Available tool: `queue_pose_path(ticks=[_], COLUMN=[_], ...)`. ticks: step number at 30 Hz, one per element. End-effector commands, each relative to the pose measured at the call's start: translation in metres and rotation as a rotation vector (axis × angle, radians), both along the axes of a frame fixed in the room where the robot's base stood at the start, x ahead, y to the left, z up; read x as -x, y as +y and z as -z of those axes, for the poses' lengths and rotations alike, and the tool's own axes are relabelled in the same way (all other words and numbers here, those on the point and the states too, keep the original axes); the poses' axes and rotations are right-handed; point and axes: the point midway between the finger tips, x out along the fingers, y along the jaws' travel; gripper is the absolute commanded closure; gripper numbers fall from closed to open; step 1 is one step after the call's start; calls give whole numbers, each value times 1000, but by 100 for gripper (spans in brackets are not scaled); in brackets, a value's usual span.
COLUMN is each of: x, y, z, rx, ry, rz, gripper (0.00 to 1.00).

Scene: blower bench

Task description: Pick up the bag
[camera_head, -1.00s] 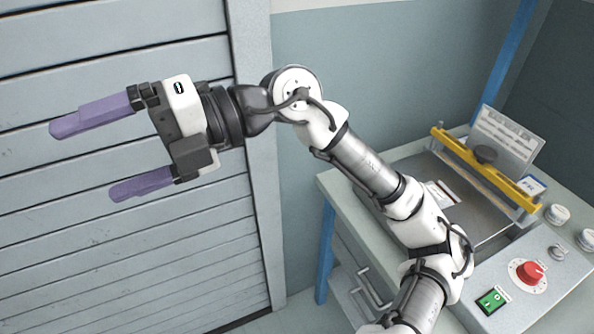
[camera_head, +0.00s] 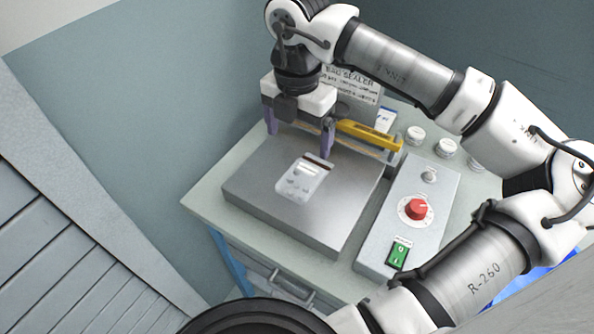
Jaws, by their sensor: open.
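The bag (camera_head: 302,182) is a small clear or whitish packet with a dark strip along its upper edge. It lies flat on the grey metal plate of the bench machine (camera_head: 255,190). My gripper (camera_head: 298,142) points down above the back part of the plate, behind the bag in the picture. Its two purple fingers are spread apart with nothing between them. I cannot tell how high the fingertips are above the plate.
A yellow bar (camera_head: 368,134) and a sign (camera_head: 355,88) stand behind the plate, close to my gripper. A control box (camera_head: 408,215) with a red knob (camera_head: 415,209) and green switch (camera_head: 398,254) is at right. White round containers (camera_head: 445,147) stand behind it. A shutter (camera_head: 50,260) is at left.

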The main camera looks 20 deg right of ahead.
Motion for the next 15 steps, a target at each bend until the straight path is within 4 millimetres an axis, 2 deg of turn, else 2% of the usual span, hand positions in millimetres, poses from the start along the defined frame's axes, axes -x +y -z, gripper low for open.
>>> queue_pose_path(ticks=[3,7,15], x=[1,0,0], y=[1,1,0], z=[24,46,66], rx=[-5,-5,-6], ry=[3,1,0], rz=[-4,-5,-6], gripper=[9,9,9])
